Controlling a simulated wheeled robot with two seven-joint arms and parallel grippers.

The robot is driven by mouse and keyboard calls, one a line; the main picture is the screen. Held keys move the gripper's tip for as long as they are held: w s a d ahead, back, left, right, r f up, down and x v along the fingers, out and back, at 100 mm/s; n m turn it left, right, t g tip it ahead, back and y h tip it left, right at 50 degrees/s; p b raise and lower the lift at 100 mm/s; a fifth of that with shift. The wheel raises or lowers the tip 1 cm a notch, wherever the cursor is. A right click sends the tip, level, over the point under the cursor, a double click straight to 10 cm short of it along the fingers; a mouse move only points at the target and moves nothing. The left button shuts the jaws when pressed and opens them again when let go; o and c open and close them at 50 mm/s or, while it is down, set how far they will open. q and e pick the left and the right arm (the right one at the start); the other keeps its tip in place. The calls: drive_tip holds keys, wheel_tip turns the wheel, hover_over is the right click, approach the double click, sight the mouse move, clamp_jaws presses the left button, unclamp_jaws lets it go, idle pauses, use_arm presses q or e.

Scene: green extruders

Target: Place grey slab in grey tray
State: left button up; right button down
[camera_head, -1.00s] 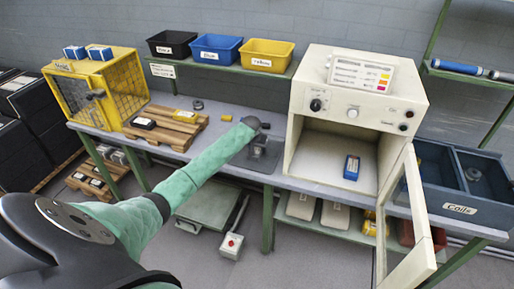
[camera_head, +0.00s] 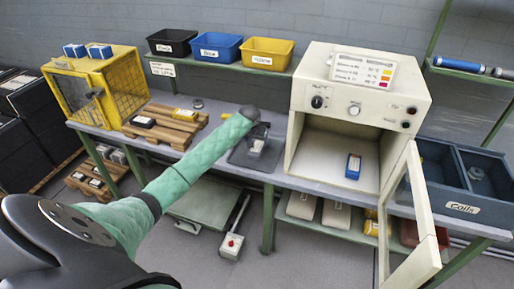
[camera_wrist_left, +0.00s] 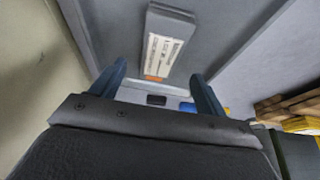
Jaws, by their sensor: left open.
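The grey slab (camera_head: 257,147) with a white label lies on the grey tray (camera_head: 239,159), a flat dark grey piece on the bench left of the oven. In the left wrist view the slab (camera_wrist_left: 167,40) lies beyond my fingertips, its label facing me. My left gripper (camera_head: 261,129) is above the slab, partly hidden by its wrist. In the left wrist view the two blue fingers (camera_wrist_left: 159,78) are spread apart with nothing between them, clear of the slab. My right gripper is not in view.
The white oven (camera_head: 297,125) stands close on the right, its door (camera_head: 408,225) open and a blue block (camera_head: 353,166) inside. A wooden pallet (camera_head: 165,127) with blocks is on the left. Yellow, blue and black bins stand on the shelf behind.

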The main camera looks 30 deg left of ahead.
use_arm(q)
drive_tip(key=b+v, duration=0.1)
drive_tip(key=v, duration=0.5)
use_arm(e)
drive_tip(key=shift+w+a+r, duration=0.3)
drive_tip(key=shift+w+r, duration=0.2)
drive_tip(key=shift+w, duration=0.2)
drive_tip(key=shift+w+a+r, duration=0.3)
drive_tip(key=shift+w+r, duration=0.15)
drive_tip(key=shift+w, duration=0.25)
use_arm(q)
drive_tip(key=shift+s, duration=0.1)
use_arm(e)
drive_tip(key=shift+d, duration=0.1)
